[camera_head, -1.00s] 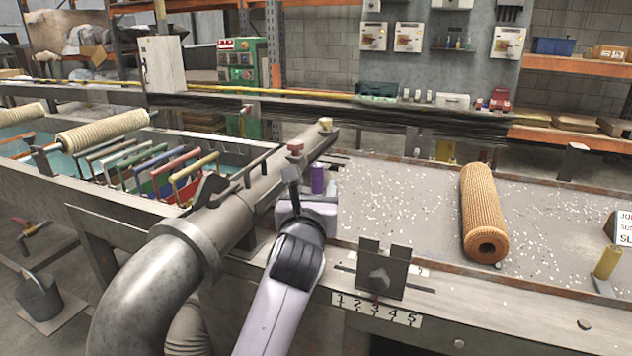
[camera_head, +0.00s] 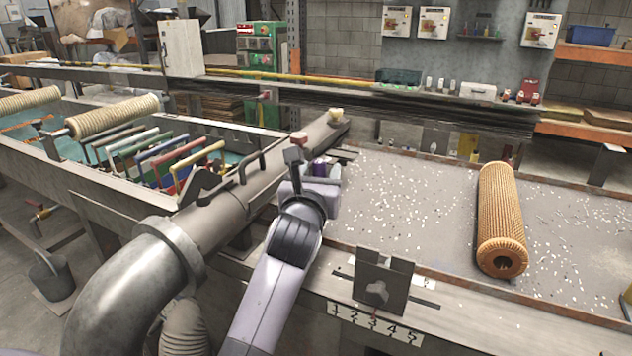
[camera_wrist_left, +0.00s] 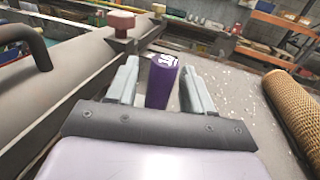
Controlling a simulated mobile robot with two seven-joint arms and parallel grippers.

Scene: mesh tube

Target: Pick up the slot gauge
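A short purple cylinder (camera_head: 318,167) with white marking on its top stands at the left end of the grey bench, beside the large pipe. I take it for the slot gauge, though its name is not readable. In the left wrist view the cylinder (camera_wrist_left: 162,80) is upright between the two pale fingers of my left gripper (camera_wrist_left: 160,92). The fingers are apart, with a gap visible on the left; contact on the right is unclear. In the head view my left gripper (camera_head: 316,184) partly hides the cylinder. My right gripper is not in view.
The grey pipe (camera_head: 215,222) with a red-knobbed clamp (camera_head: 297,150) runs close on the left. A ribbed brown tube (camera_head: 501,220) lies to the right on the bench. A metal slotted bracket (camera_head: 383,285) stands at the front edge above a numbered strip (camera_head: 375,323).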

